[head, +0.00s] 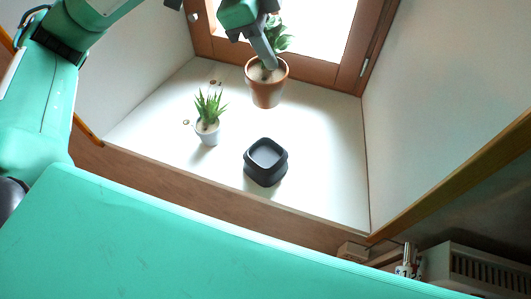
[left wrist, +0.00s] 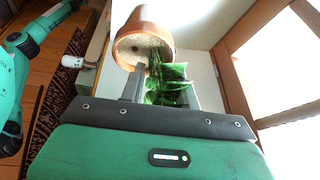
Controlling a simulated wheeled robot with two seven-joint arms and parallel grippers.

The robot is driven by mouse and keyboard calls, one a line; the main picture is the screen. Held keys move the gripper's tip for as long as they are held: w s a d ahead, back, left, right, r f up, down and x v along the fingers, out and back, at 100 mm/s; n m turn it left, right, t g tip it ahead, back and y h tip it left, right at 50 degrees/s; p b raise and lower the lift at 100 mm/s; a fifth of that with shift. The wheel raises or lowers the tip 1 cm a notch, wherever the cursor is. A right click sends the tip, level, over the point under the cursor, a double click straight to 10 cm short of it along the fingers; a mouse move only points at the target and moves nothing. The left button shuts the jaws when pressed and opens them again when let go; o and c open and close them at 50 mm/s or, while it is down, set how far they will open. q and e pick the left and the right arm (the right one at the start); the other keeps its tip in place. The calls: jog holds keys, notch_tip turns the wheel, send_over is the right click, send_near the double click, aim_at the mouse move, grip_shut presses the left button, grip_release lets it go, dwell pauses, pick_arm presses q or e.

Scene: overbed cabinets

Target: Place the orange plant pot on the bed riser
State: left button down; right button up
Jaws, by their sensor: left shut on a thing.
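The orange plant pot (head: 266,92) with a green plant is at the back of the white shelf in the head view, near the window. My left gripper (head: 270,62) comes from above and is shut on the pot's rim or plant; the exact contact is hard to tell. In the left wrist view the pot (left wrist: 143,36) appears tilted, with its plant between the fingers (left wrist: 160,88). The bed riser (head: 266,163), a black square block with a recessed top, stands on the shelf in front of the pot, apart from it. My right gripper is not in view.
A small white pot with a spiky plant (head: 208,128) stands left of the riser. The white shelf (head: 325,150) is clear to the right. Side walls and a wooden window frame (head: 345,75) bound the space. A wooden edge (head: 180,185) runs along the front.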

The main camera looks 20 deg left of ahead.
pick_arm(q)
jog(key=shift+s+r, duration=0.1)
jog(key=shift+s, duration=0.05)
jog(key=shift+d+f+m, duration=0.1)
jog(key=shift+f+m, duration=0.2)
jog(key=shift+f, duration=0.05)
notch_tip(320, 180, down, 19)
jog(key=p, duration=0.1)
jog(key=c, duration=1.1)
grip_release()
jog(key=shift+o, duration=0.4)
